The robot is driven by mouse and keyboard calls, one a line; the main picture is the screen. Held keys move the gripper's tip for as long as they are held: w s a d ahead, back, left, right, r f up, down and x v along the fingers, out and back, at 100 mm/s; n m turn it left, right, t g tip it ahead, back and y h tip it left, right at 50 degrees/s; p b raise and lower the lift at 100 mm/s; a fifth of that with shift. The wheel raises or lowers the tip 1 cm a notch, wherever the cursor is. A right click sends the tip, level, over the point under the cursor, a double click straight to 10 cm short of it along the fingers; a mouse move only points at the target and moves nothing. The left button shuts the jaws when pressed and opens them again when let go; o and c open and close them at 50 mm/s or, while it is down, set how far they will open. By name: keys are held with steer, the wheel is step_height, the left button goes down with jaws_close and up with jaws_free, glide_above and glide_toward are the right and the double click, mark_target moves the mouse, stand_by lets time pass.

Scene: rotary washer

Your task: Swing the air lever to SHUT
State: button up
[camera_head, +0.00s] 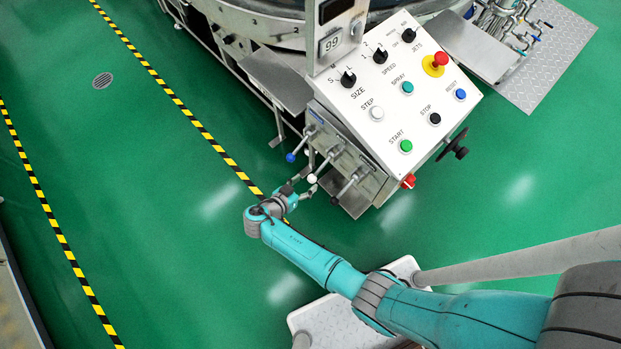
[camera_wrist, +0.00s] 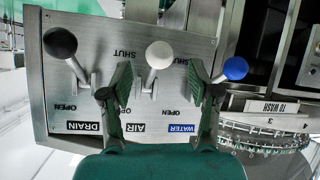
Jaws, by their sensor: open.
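The air lever has a white ball knob (camera_wrist: 158,54) and a metal shaft; it is the middle lever on the valve plate (camera_wrist: 115,40). In the wrist view the labels are upside down, with SHUT at the upper side and OPEN at the lower. The knob appears toward the SHUT side, but the lever's exact angle is hard to tell. My gripper (camera_wrist: 160,76) is open, its fingers on either side of the air lever, with no clear contact. In the head view the white knob (camera_head: 312,179) is right by my gripper (camera_head: 307,188).
The black-knobbed drain lever (camera_wrist: 60,43) stands left and the blue-knobbed water lever (camera_wrist: 235,68) right in the wrist view, close outside my fingers. The sloped control panel (camera_head: 385,85) is above the levers. Green floor is clear to the left.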

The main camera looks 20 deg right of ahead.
steer(key=v, duration=0.6)
steer(key=shift+a+r, duration=0.2)
steer(key=shift+a, duration=0.05)
steer(key=shift+s, duration=0.2)
